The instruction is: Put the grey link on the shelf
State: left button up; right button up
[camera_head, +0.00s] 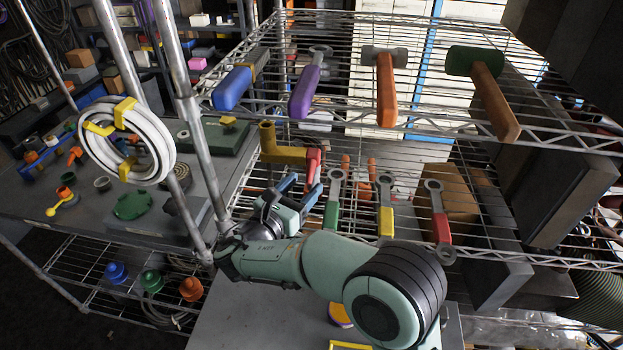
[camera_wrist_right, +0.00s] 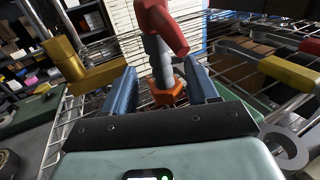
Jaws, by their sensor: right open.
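My right gripper (camera_head: 299,187) is open, its two blue fingers pointing at the lower wire shelf (camera_head: 352,228). In the right wrist view, a short grey link (camera_wrist_right: 159,62) shows between the fingers (camera_wrist_right: 162,88). It has a red elbow (camera_wrist_right: 163,22) at its top and an orange hex nut (camera_wrist_right: 168,94) at its lower end. The red elbow (camera_head: 313,163) also shows in the head view, just past the fingertips. The grey part is mostly hidden there. I cannot tell whether a finger touches it. My left gripper is not in view.
A yellow elbow pipe (camera_head: 280,150) stands just left of the red elbow. Wrenches with green (camera_head: 332,207), yellow (camera_head: 385,212) and red (camera_head: 438,215) handles lie to the right. A metal post (camera_head: 190,120) stands left.

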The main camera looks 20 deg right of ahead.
jog(key=v, duration=0.7)
jog(key=shift+b, duration=0.3)
jog(key=shift+d, duration=0.1)
